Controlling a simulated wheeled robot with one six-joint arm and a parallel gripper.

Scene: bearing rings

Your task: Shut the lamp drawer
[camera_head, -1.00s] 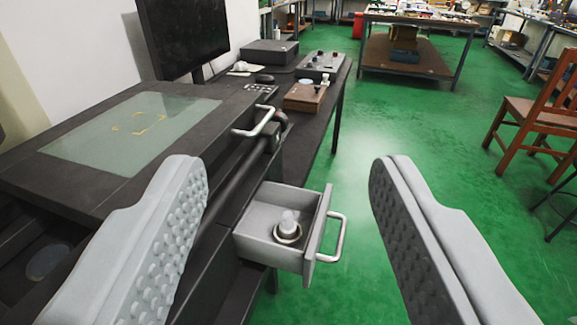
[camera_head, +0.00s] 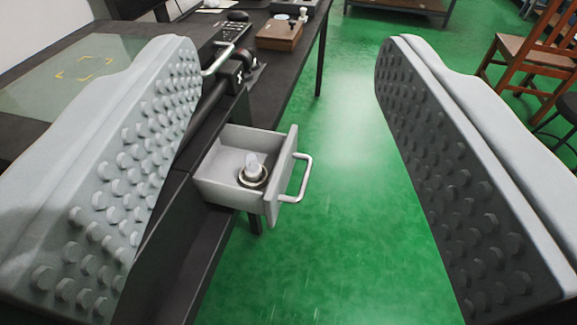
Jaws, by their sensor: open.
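The lamp drawer (camera_head: 218,188) is a small light grey drawer, pulled out of the dark bench unit. Its front panel (camera_head: 283,176) faces right and carries a silver bar handle (camera_head: 304,180). A small lamp (camera_head: 253,171), white on a round metal base, stands inside the drawer. My gripper (camera_head: 288,45) is open and empty, its two studded grey fingers wide apart. In the picture the drawer and its handle show between the fingers, beyond them. I see no contact between the fingers and the drawer.
The dark bench has a glass panel (camera_head: 75,75) at left and another handle (camera_head: 220,58) above the drawer. A wooden box (camera_head: 281,33) sits on the bench farther back. A wooden chair (camera_head: 535,55) stands at far right. Green floor (camera_head: 345,170) right of the drawer is clear.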

